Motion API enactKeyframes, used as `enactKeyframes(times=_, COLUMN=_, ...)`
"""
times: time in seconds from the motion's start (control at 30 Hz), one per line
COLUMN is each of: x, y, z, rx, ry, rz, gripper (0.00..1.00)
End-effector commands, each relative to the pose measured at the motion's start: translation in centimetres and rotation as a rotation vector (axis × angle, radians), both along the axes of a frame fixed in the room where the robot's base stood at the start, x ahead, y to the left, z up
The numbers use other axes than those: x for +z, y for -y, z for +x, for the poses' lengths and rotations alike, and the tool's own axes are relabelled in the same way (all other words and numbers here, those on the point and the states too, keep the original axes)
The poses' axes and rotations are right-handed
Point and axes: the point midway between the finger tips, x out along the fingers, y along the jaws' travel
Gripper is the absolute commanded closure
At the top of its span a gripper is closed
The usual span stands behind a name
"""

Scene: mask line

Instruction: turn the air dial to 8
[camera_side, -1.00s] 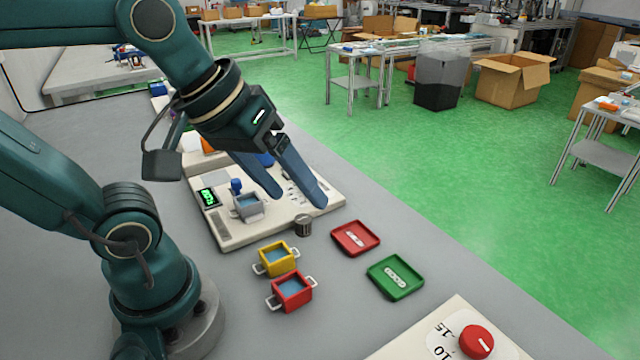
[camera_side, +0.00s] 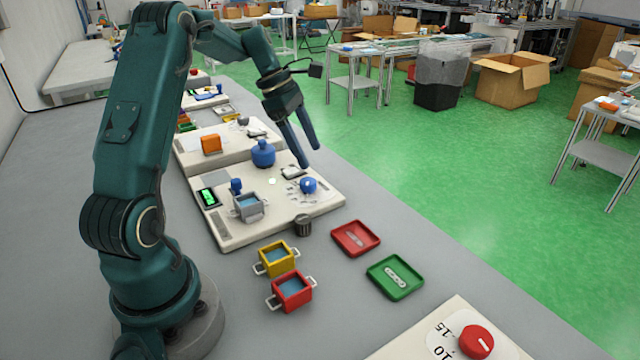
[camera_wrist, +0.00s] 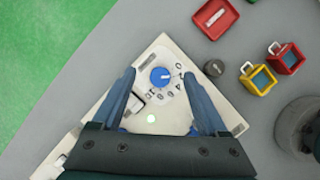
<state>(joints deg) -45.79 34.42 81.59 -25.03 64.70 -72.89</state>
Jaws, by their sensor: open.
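The blue air dial (camera_side: 308,185) sits on a cream panel (camera_side: 318,207), near its right side. In the wrist view the dial (camera_wrist: 162,77) has a small white mark, and printed numbers curve around its right and lower sides. I cannot read clearly which number the mark faces. My gripper (camera_side: 312,157) is open and empty, above and behind the dial in the side view. In the wrist view its two fingers (camera_wrist: 159,73) stand on either side of the dial, apart from it.
A dark knob-like cylinder (camera_side: 303,225), yellow (camera_side: 277,259) and red (camera_side: 291,291) boxes, and red (camera_side: 356,238) and green (camera_side: 395,277) trays lie in front.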

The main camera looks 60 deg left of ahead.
Motion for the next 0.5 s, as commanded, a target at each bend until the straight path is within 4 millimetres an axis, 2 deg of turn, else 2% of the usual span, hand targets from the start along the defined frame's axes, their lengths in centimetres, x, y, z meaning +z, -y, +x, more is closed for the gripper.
enactKeyframes(times=0.03, x=-1.1, y=-0.9, z=-0.5, rx=0.029, ry=-0.019, rz=-0.021, gripper=0.23)
enactKeyframes(times=0.1, x=-2.1, y=-1.6, z=-1.2, rx=0.054, ry=-0.038, rz=-0.041, gripper=0.23)
enactKeyframes(times=0.2, x=-2.9, y=-2.0, z=-1.5, rx=0.073, ry=-0.048, rz=-0.053, gripper=0.23)
enactKeyframes(times=0.5, x=-6.1, y=-1.0, z=-0.6, rx=0.072, ry=-0.047, rz=-0.052, gripper=0.23)
